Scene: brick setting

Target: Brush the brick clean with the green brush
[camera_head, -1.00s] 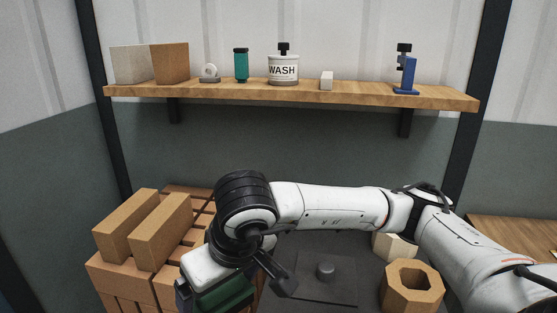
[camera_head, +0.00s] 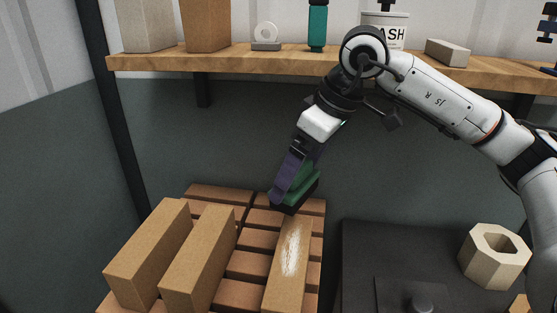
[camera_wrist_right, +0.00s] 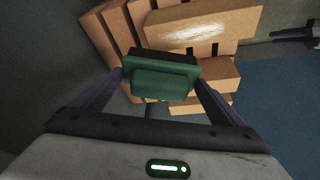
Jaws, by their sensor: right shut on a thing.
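The brick (camera_head: 288,266) with a pale, whitish smear on its top lies on the stack of bricks, right of two clean bricks. It also shows at the top of the right wrist view (camera_wrist_right: 202,27), smear upward. My right gripper (camera_head: 296,180) is shut on the green brush (camera_head: 306,181), bristles down, above the far end of the smeared brick. In the right wrist view the brush (camera_wrist_right: 162,82) sits between the two fingers, with its dark bristle side toward the brick. I cannot tell whether the bristles touch it.
Two plain bricks (camera_head: 200,258) stand on the left of the stack (camera_head: 250,240). A wooden shelf (camera_head: 230,62) with a wash tub (camera_head: 385,32) and a green bottle (camera_head: 317,27) runs behind my arm. A hexagonal block (camera_head: 494,256) rests on the dark surface at right.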

